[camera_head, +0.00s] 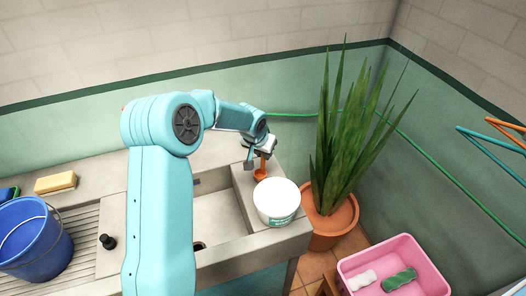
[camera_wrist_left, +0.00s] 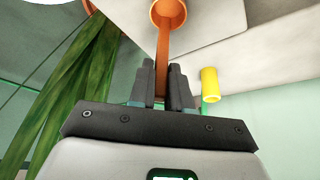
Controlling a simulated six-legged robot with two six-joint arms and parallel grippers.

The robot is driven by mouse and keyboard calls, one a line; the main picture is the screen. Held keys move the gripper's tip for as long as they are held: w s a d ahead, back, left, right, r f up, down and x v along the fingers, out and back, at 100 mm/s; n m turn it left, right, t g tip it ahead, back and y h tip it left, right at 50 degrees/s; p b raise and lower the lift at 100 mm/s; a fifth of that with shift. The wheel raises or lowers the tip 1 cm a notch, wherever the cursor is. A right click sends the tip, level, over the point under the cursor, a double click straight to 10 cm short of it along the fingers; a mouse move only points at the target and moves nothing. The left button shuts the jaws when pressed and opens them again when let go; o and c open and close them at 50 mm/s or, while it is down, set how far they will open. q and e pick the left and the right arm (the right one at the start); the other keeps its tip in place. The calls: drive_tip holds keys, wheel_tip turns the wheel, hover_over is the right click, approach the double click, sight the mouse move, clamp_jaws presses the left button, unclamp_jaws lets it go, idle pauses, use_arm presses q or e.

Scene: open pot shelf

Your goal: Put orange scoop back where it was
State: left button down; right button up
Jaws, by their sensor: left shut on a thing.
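The orange scoop (camera_head: 260,175) is in my left gripper (camera_head: 261,146), at the right end of the sink counter in the head view. My left gripper is shut on the scoop's handle. The left wrist view shows the handle between the two fingers (camera_wrist_left: 168,88) and the scoop's round cup (camera_wrist_left: 169,14) beyond the fingertips. In the head view the cup is low over the counter, just behind a white tub (camera_head: 277,201). I cannot tell whether the cup touches the counter. My right gripper is not in view.
A potted plant (camera_head: 345,150) with long leaves stands right of the counter. The sink basin (camera_head: 222,225) is left of the tub. A blue bucket (camera_head: 35,235) and a yellow sponge (camera_head: 55,183) are at the left. A pink crate (camera_head: 350,268) is on the lower right. A yellow cylinder (camera_wrist_left: 209,84) shows in the wrist view.

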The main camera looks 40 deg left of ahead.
use_arm(q)
drive_tip(key=shift+s, duration=0.1)
drive_tip(key=c, duration=1.1)
unclamp_jaws()
drive_tip(key=shift+r, duration=0.3)
drive_tip(key=b+v, duration=0.1)
drive_tip(key=v, duration=1)
drive_tip(key=shift+s+d+r, duration=0.1)
drive_tip(key=shift+s+r, duration=0.05)
drive_tip(key=shift+r, duration=0.1)
